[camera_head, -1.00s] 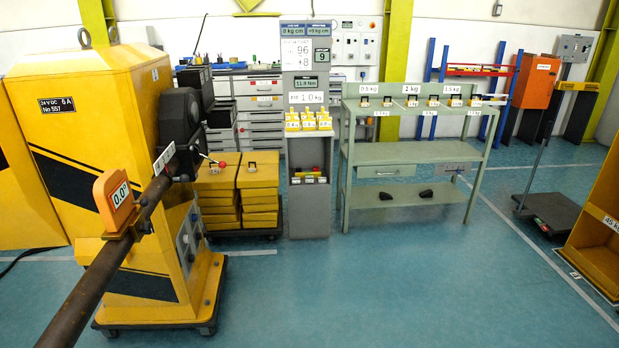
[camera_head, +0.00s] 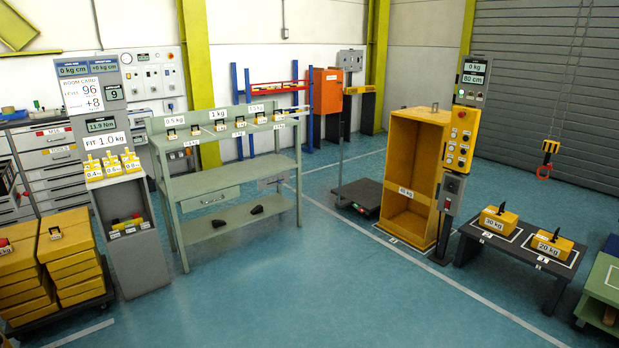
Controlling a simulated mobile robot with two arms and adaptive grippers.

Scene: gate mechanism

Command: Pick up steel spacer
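I cannot make out a steel spacer for certain. Small dark and yellow labelled pieces sit along the top of the green workbench (camera_head: 185,165), too small to tell apart. Two dark lumps, a left one (camera_head: 219,223) and a right one (camera_head: 257,209), lie apart on its lower shelf. Yellow labelled weights (camera_head: 113,165) stand on the grey column (camera_head: 135,240) left of the bench. Neither of my grippers is in view.
Stacked yellow blocks (camera_head: 70,262) stand at left. A tall yellow cabinet (camera_head: 416,140) stands right of the bench. A dark low table (camera_head: 500,245) bears two yellow weights. A hook (camera_head: 547,155) hangs at right. The blue floor in the middle is clear.

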